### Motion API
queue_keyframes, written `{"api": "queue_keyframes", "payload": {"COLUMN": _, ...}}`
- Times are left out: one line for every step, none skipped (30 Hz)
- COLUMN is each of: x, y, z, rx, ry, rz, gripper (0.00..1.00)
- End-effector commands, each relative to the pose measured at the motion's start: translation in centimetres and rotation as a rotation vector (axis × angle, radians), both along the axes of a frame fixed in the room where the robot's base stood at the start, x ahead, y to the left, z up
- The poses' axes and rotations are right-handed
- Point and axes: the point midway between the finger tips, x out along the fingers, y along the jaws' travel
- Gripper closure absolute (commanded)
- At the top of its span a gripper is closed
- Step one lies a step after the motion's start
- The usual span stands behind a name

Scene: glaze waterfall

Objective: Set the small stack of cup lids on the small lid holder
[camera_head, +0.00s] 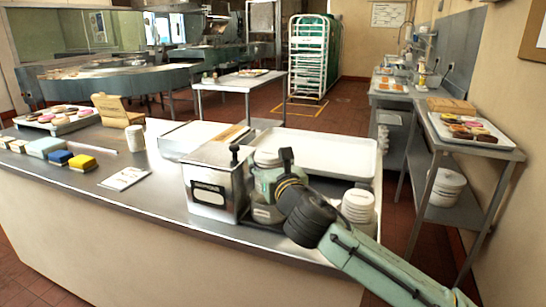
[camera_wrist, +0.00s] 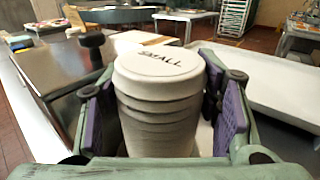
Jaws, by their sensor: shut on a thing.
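My gripper (camera_wrist: 162,85) is shut on a stack of white cup lids (camera_wrist: 160,66). Its purple pads press on both sides of the stack in the wrist view. The top lid reads SMALL, and the stack looks upright. In the head view the stack's pale top (camera_head: 266,157) shows behind my gripper (camera_head: 268,180), just right of the metal box. White round pieces also show below my gripper; I cannot tell if they belong to the held stack. Another white lid stack (camera_head: 358,206) stands to the right. I cannot make out the small lid holder clearly.
A large white tray (camera_head: 318,151) lies behind. Sponges (camera_head: 82,163), a card (camera_head: 124,178) and a white cup (camera_head: 135,138) are farther left. The counter's front strip is clear.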

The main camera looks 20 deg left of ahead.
Motion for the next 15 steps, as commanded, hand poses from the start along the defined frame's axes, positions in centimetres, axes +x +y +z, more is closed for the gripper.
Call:
{"api": "queue_keyframes", "payload": {"x": 0.0, "y": 0.0, "z": -0.1, "rx": 0.001, "ry": -0.001, "rz": 0.0, "gripper": 0.72}}
{"api": "queue_keyframes", "payload": {"x": 0.0, "y": 0.0, "z": -0.2, "rx": 0.0, "ry": 0.0, "rz": 0.0, "gripper": 0.72}}
{"api": "queue_keyframes", "payload": {"x": 0.0, "y": 0.0, "z": -0.4, "rx": 0.0, "ry": 0.0, "rz": 0.0, "gripper": 0.72}}
{"api": "queue_keyframes", "payload": {"x": 0.0, "y": 0.0, "z": -0.6, "rx": 0.001, "ry": 0.001, "rz": 0.0, "gripper": 0.72}}
{"api": "queue_keyframes", "payload": {"x": 0.0, "y": 0.0, "z": -0.7, "rx": 0.001, "ry": 0.001, "rz": 0.0, "gripper": 0.72}}
{"api": "queue_keyframes", "payload": {"x": 0.0, "y": 0.0, "z": -1.0, "rx": 0.001, "ry": 0.001, "rz": 0.0, "gripper": 0.72}}
{"api": "queue_keyframes", "payload": {"x": 0.0, "y": 0.0, "z": -1.3, "rx": 0.001, "ry": 0.001, "rz": 0.0, "gripper": 0.72}}
{"api": "queue_keyframes", "payload": {"x": 0.0, "y": 0.0, "z": -1.6, "rx": 0.002, "ry": 0.001, "rz": 0.0, "gripper": 0.72}}
{"api": "queue_keyframes", "payload": {"x": 0.0, "y": 0.0, "z": -1.9, "rx": 0.002, "ry": 0.001, "rz": 0.0, "gripper": 0.72}}
{"api": "queue_keyframes", "payload": {"x": 0.0, "y": 0.0, "z": -2.3, "rx": 0.002, "ry": 0.001, "rz": 0.0, "gripper": 0.72}}
{"api": "queue_keyframes", "payload": {"x": 0.0, "y": 0.0, "z": -2.6, "rx": 0.002, "ry": 0.001, "rz": 0.0, "gripper": 0.72}}
{"api": "queue_keyframes", "payload": {"x": 0.0, "y": 0.0, "z": -3.0, "rx": 0.002, "ry": 0.001, "rz": 0.0, "gripper": 0.72}}
{"api": "queue_keyframes", "payload": {"x": 0.0, "y": 0.0, "z": -3.3, "rx": 0.002, "ry": 0.001, "rz": 0.0, "gripper": 0.72}}
{"api": "queue_keyframes", "payload": {"x": 0.0, "y": 0.0, "z": -3.7, "rx": 0.001, "ry": 0.001, "rz": 0.0, "gripper": 0.72}}
{"api": "queue_keyframes", "payload": {"x": 0.0, "y": 0.0, "z": -4.1, "rx": 0.001, "ry": 0.001, "rz": 0.0, "gripper": 0.72}}
